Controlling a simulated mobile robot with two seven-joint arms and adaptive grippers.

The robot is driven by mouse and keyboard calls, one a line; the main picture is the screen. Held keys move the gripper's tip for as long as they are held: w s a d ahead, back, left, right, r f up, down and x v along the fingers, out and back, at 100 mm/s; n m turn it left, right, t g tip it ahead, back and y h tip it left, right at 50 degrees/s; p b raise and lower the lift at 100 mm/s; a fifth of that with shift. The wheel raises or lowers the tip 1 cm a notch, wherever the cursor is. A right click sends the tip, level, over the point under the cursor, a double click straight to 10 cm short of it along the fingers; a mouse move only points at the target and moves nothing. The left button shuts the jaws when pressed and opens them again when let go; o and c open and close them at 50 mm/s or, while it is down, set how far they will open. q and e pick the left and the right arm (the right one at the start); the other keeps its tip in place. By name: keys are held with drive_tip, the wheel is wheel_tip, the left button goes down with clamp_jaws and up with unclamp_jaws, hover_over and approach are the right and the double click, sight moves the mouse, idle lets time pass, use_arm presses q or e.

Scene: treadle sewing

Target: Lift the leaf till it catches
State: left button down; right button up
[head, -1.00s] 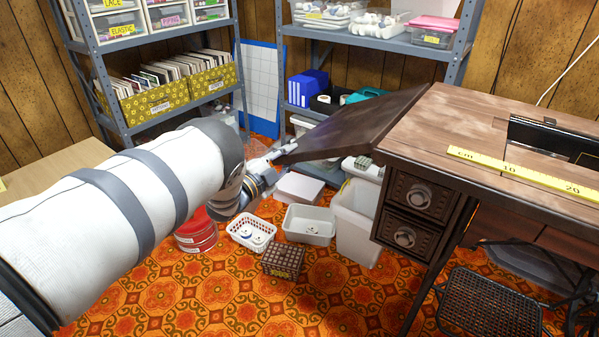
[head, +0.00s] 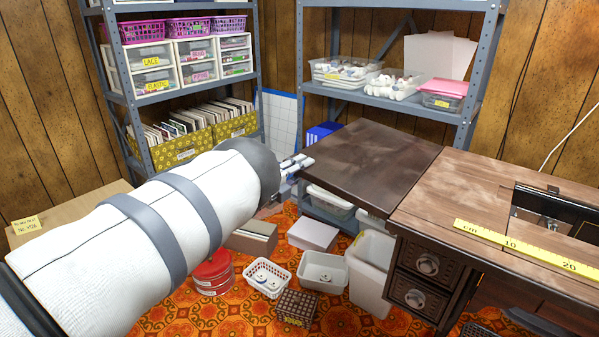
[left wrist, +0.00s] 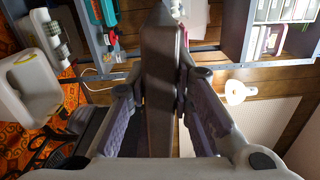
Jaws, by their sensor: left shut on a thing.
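The leaf (head: 365,160) is a dark brown wooden panel at the left end of the sewing machine table (head: 450,195). In the head view it stands out nearly level with the table top, and its right edge meets the table's left edge. My left gripper (head: 297,165) is at the leaf's outer left edge. In the left wrist view the leaf (left wrist: 162,85) runs edge-on between the two fingers, which are shut on it. Whether a catch under the leaf holds it is hidden. My right gripper is not in view.
A yellow ruler (head: 520,249) lies on the table top near the machine opening. Below the leaf, a white bin (head: 368,275), a white tray (head: 323,270) and a white basket (head: 267,277) stand on the orange carpet. Metal shelves (head: 480,75) stand behind.

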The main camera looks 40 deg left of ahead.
use_arm(q)
drive_tip(key=shift+a, duration=0.15)
drive_tip(key=c, duration=1.7)
unclamp_jaws()
drive_tip(key=s, duration=1.2)
drive_tip(key=shift+a, duration=0.15)
